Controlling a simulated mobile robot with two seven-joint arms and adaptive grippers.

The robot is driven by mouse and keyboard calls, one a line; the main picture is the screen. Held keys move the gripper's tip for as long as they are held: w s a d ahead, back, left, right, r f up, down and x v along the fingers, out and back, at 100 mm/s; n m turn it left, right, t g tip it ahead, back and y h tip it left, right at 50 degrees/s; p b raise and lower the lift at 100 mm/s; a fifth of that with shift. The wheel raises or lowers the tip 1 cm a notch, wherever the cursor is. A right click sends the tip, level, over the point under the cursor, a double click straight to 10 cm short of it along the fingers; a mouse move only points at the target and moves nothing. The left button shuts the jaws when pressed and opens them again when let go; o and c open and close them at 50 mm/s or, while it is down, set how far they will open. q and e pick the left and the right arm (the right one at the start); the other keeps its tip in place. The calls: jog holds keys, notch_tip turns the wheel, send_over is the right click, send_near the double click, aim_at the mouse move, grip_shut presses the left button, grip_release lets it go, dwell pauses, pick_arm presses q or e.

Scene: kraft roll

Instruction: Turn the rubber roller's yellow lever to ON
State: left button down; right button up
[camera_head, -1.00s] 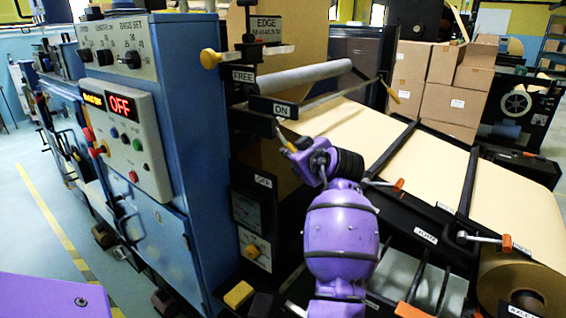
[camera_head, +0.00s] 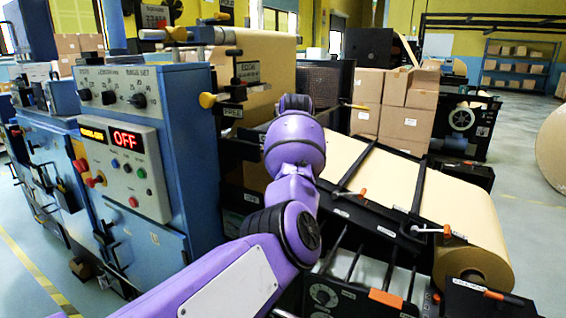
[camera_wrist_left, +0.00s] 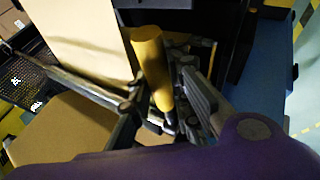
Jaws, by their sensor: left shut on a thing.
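The yellow lever (camera_wrist_left: 152,62) shows in the left wrist view as a thick yellow handle. My left gripper (camera_wrist_left: 172,108) is shut on it, with its grey fingers around the handle's lower part. In the head view my purple left arm (camera_head: 296,150) reaches to the machine and hides the gripper, the lever and most of the rubber roller. A FREE label (camera_head: 232,112) shows left of the arm; the ON label is hidden, so I cannot tell the lever's setting. My right gripper is not in view.
The blue machine cabinet (camera_head: 180,120) stands left, its red display (camera_head: 125,139) reading OFF. Another yellow handle (camera_head: 208,100) is beside the EDGE plate (camera_head: 246,70). A kraft sheet (camera_head: 390,175) slopes right to a roll (camera_head: 468,262). Cardboard boxes (camera_head: 405,105) stand behind.

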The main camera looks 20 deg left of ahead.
pick_arm(q)
jog(key=shift+w+r, duration=0.1)
jog(key=shift+r, duration=0.55)
jog(key=c, duration=2)
grip_release()
jog(key=shift+o, duration=0.5)
jog(key=shift+f, duration=0.1)
jog(key=shift+f, duration=0.15)
jog(key=v, duration=1.2)
jog(key=shift+a, duration=0.2)
